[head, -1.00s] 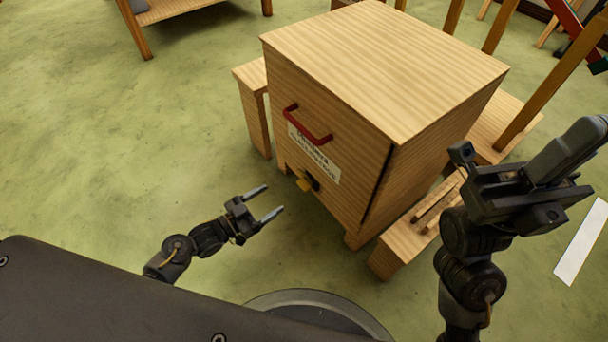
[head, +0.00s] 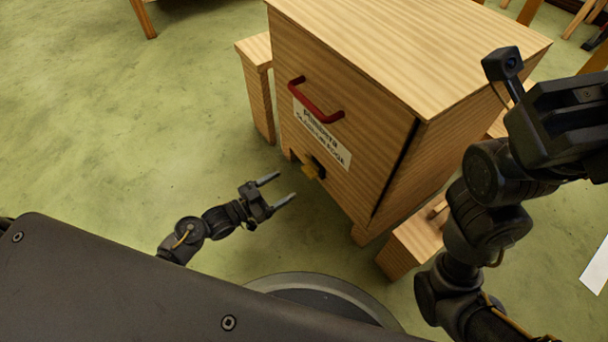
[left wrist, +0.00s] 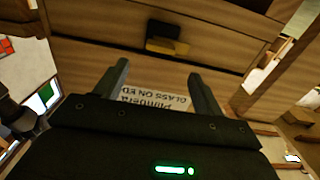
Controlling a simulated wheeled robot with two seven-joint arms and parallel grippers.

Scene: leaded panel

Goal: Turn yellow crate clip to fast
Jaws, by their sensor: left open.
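The yellow clip (head: 312,171) sits on a dark mount low on the front of the wooden crate (head: 343,101), below its white label (head: 322,133). In the left wrist view the yellow clip (left wrist: 167,47) shows as a short bar against the dark mount, beyond the fingertips. My left gripper (head: 286,185) is open and empty, its fingers pointing toward the crate front, apart from the clip. My right gripper (head: 565,122) is at the right edge; its fingers are cut off by the frame.
A red handle (head: 315,100) sticks out above the label. Wooden supports stand beside the crate, one at the left (head: 260,90) and one at the right (head: 412,245). The green floor to the left is clear.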

